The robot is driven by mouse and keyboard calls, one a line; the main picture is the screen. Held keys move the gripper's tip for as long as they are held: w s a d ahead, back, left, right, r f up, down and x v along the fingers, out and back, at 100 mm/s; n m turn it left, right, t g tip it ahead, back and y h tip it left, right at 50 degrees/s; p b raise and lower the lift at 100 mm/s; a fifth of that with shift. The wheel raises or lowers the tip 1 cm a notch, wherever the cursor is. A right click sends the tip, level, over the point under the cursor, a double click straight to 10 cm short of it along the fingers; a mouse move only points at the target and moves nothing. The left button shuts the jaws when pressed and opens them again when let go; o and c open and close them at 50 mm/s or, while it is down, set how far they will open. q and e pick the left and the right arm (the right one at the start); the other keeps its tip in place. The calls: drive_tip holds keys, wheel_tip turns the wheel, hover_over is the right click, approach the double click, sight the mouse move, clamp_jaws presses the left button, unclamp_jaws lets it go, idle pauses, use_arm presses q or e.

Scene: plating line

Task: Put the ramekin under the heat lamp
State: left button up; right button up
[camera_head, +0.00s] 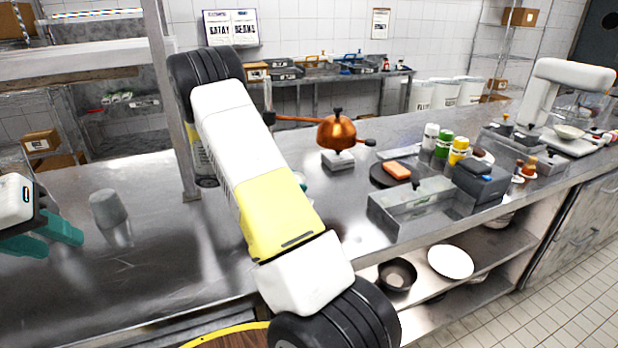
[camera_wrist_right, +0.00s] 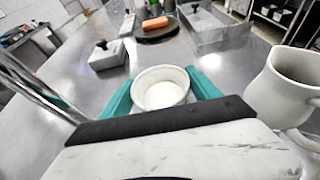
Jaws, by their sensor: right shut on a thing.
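The ramekin (camera_wrist_right: 162,92), a small round pot with a white inside, sits between the teal fingers of my right gripper (camera_wrist_right: 163,84) in the right wrist view. The fingers press on it from both sides. In the head view my right arm covers the ramekin and nearly all of that gripper. A copper dome (camera_head: 337,133), which looks like the heat lamp, shows right of my right arm, above a grey lidded box. My left gripper (camera_head: 42,240) is at the far left of the head view, its teal fingers apart and empty.
The grey lidded box (camera_wrist_right: 107,56) stands ahead of the ramekin. A dark round plate (camera_head: 381,174) bears an orange block (camera_head: 397,170). A grey tray (camera_head: 413,205) lies nearer. A pale mug (camera_wrist_right: 284,88) stands close on the right. A grey cup (camera_head: 108,208) stands left on the steel counter.

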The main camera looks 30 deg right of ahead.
sight(303, 176)
drive_tip(key=d, duration=0.4)
drive_tip(key=s+d, duration=0.1)
drive_tip(key=d, duration=0.9)
drive_tip(key=shift+s, duration=0.2)
drive_tip(key=shift+d+f, duration=0.15)
drive_tip(key=shift+f, duration=1.65)
drive_tip(key=o, duration=1.7)
drive_tip(key=shift+f, duration=0.1)
drive_tip(key=shift+c, duration=0.2)
drive_tip(key=shift+r, duration=0.2)
drive_tip(key=v, duration=1.2)
